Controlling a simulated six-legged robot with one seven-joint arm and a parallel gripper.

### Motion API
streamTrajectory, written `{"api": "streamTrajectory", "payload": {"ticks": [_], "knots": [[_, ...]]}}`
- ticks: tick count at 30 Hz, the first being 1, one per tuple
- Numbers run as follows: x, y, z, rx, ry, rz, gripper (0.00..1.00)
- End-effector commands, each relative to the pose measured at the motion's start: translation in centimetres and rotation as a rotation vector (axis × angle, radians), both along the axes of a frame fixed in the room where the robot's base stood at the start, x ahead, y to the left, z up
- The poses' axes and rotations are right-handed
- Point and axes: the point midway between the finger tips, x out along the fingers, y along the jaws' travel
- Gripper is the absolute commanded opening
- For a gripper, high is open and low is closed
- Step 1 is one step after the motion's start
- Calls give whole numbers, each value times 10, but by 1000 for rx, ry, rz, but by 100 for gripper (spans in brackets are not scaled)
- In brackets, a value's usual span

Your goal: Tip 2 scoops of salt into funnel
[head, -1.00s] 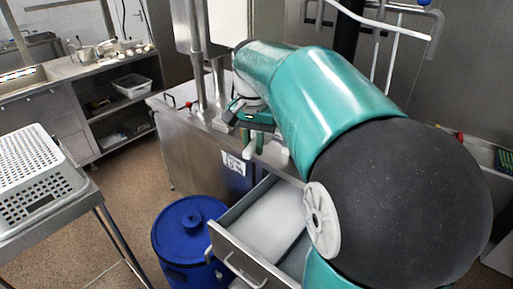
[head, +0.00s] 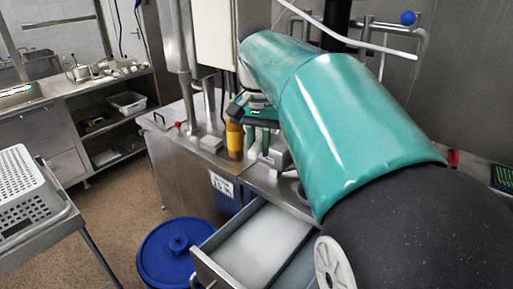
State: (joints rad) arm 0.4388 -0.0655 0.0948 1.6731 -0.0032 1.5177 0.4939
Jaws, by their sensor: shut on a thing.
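White salt (head: 262,243) fills part of an open metal drawer (head: 203,262) below the counter. My gripper (head: 254,128) is over the counter, left of my teal arm and well above and behind the salt. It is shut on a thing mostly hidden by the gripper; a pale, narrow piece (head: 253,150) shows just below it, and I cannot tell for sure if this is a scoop. I cannot make out a funnel; it may be behind my arm.
A yellow-orange container (head: 235,139) stands on the metal counter (head: 172,146) by my gripper. A blue lidded drum (head: 176,256) stands left of the drawer. A perforated grey basket (head: 28,195) sits on a side table at left. Brown floor between is open.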

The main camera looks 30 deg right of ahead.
Motion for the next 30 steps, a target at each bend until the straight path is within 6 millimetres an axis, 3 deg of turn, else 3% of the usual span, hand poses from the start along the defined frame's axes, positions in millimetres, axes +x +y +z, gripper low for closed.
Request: {"api": "streamTrajectory", "payload": {"ticks": [8,30], "knots": [[6,-3,0,0,-1,2,0],[50,-54,-12,0,-1,1,0]]}}
